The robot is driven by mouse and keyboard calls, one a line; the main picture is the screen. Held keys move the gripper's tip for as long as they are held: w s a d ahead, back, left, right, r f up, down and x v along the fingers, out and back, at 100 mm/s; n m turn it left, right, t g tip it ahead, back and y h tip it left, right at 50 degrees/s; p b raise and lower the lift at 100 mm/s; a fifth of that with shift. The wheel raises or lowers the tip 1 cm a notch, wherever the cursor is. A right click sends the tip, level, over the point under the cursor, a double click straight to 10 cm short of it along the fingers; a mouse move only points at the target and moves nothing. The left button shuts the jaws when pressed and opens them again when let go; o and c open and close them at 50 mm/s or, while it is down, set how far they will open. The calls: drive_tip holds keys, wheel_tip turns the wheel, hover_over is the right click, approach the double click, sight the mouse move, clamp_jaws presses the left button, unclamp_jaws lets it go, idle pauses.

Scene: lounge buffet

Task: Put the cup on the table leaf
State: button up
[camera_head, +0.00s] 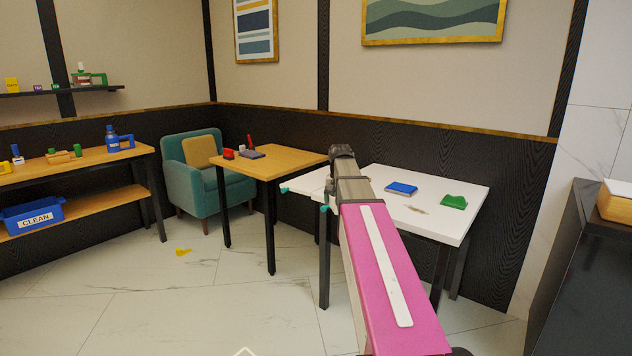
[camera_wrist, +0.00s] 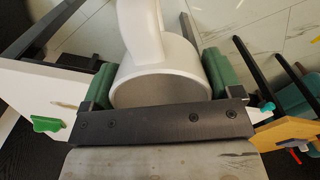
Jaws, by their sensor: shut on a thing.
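A white cup (camera_wrist: 160,55) fills the middle of the wrist view, its handle toward the top. My gripper (camera_wrist: 161,82) is shut on it, with a green pad on either side. In the head view my gripper (camera_head: 305,199) is at the left end of the white table (camera_head: 455,224), near the wooden table (camera_head: 285,163). There the cup is hard to tell from the white tabletop. I cannot tell which surface is the table leaf. The wrist view shows floor beyond the cup, the white table (camera_wrist: 22,98) to the left and the wooden table (camera_wrist: 285,131) to the right.
A blue item (camera_head: 401,188) and a green item (camera_head: 453,201) lie on the white table. Small red and dark items (camera_head: 250,153) stand on the wooden table's far side. A teal armchair (camera_head: 217,193) is behind it. A yellow item (camera_head: 183,252) lies on the floor.

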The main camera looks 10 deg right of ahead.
drive_tip(key=s+a+f+n, duration=0.25)
drive_tip(key=s+a, duration=0.25)
drive_tip(key=a, duration=0.4)
drive_tip(key=w+a, duration=0.4)
drive_tip(key=w+r+m, duration=0.2)
drive_tip(key=w+m, duration=0.1)
drive_tip(key=w, duration=1.2)
drive_tip(key=w+r+m, duration=0.2)
drive_tip(key=w, duration=1.4)
drive_tip(key=w+r+m, duration=0.3)
drive_tip(key=w, duration=1.2)
hover_over(306, 183)
drive_tip(key=f, duration=0.7)
drive_tip(key=shift+w+f, duration=0.1)
drive_tip(key=shift+w, duration=0.2)
drive_tip(key=shift+f, duration=2)
drive_tip(key=o, duration=0.8)
drive_tip(key=shift+f, duration=0.15)
